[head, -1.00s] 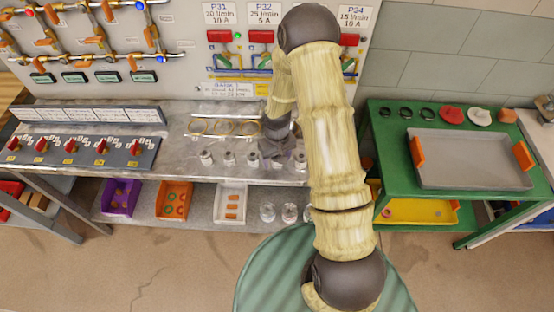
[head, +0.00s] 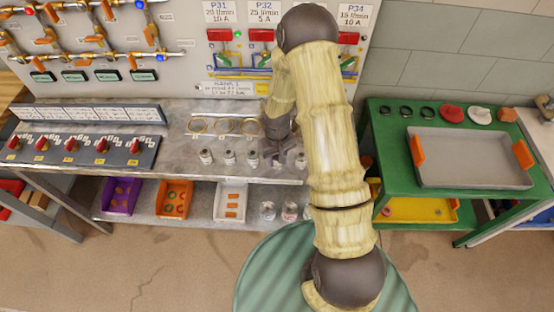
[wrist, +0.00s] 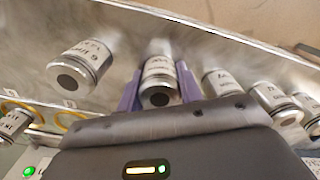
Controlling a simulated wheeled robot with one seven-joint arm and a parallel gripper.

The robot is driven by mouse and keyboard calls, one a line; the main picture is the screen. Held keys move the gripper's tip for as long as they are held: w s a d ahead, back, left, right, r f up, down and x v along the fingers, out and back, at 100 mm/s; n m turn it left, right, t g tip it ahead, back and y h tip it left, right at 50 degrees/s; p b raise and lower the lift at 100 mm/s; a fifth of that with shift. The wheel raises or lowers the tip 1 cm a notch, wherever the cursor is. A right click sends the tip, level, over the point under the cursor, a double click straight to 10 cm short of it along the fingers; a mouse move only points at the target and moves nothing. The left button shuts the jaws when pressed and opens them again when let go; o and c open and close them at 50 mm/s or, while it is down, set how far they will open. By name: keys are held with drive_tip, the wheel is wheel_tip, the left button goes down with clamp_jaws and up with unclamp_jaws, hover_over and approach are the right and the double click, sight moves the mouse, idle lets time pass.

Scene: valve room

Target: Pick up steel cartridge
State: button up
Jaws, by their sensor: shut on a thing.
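In the wrist view, my gripper (wrist: 159,72) has its two purple fingers shut on a steel cartridge (wrist: 158,94) with a white label and a dark round end. The label is too blurred to read. Another steel cartridge (wrist: 83,66) stands apart on the left, and several more, such as the nearest one (wrist: 219,84), stand in a row to the right. In the head view, my gripper (head: 276,156) is low over the front of the grey bench, between similar cartridges (head: 252,158) and (head: 300,160). I cannot tell whether the held cartridge touches the bench.
The grey bench (head: 180,165) has brass-coloured rings (head: 222,126) behind the cartridges and a red-switch panel (head: 85,150) at left. Purple, orange and white bins (head: 230,201) sit on the shelf below. A green table (head: 390,150) with a grey tray (head: 470,160) stands at right.

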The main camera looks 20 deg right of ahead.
drive_tip(key=shift+r, duration=0.1)
wheel_tip(320, 180, up, 10)
drive_tip(key=shift+f+b, duration=0.1)
drive_tip(key=shift+b, duration=0.8)
